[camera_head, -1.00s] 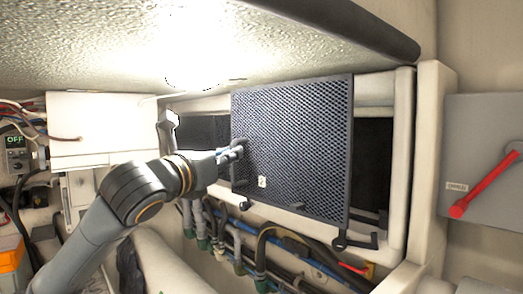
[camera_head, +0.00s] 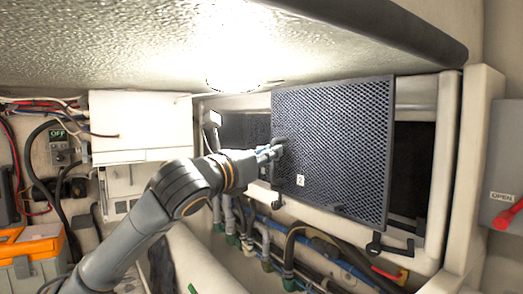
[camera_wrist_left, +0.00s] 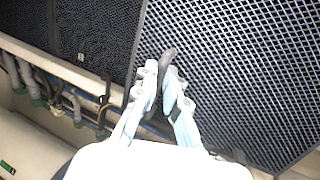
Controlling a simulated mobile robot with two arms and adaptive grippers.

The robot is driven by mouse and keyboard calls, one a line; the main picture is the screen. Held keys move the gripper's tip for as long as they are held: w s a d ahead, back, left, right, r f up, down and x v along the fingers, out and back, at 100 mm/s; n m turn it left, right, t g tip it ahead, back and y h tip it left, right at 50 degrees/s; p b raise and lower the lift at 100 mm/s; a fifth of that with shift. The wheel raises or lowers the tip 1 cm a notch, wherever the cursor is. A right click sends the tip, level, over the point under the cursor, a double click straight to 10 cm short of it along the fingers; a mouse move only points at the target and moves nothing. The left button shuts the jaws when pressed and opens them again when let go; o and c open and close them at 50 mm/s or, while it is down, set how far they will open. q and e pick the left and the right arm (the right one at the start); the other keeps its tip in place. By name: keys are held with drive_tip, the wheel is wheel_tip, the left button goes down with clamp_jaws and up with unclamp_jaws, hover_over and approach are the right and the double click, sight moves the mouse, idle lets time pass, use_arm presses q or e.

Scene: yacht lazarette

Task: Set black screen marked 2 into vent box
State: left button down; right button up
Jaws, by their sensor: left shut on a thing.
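The black mesh screen (camera_head: 335,140) has a small white label with a 2 near its lower left. It hangs upright in front of the white-framed vent box (camera_head: 449,165), covering much of its opening. A dark gap shows to its right. My left gripper (camera_head: 274,150) is shut on a small grip at the screen's left side. The wrist view shows the fingers (camera_wrist_left: 165,85) closed around that dark grip, with the mesh (camera_wrist_left: 245,60) behind. Whether the screen touches the box is hard to tell. My right gripper is out of view.
Another dark mesh screen (camera_head: 243,132) sits in the box at left; it also shows in the wrist view (camera_wrist_left: 95,35). Black latches (camera_head: 376,246) line the lower edge. Hoses and cables (camera_head: 300,245) run below. A white box (camera_head: 140,125) is at left, an orange-lidded case (camera_head: 30,245) lower left.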

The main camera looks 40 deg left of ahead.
sight(288, 150)
use_arm(q)
drive_tip(key=shift+w+d+r, duration=0.1)
drive_tip(key=shift+w+d, duration=0.1)
drive_tip(key=shift+w, duration=0.35)
drive_tip(key=shift+w+d, duration=0.2)
drive_tip(key=shift+w, duration=0.35)
drive_tip(key=shift+w+d, duration=0.25)
drive_tip(key=shift+w, duration=0.55)
drive_tip(key=shift+w+d, duration=0.25)
drive_tip(key=shift+w, duration=0.55)
drive_tip(key=shift+w+d, duration=0.3)
drive_tip(key=shift+w, duration=0.4)
drive_tip(key=shift+w+d, duration=0.25)
drive_tip(key=shift+w, duration=0.4)
drive_tip(key=w, duration=0.1)
drive_tip(key=w+d, duration=0.1)
drive_tip(key=w, duration=0.2)
drive_tip(key=shift+w+d, duration=0.25)
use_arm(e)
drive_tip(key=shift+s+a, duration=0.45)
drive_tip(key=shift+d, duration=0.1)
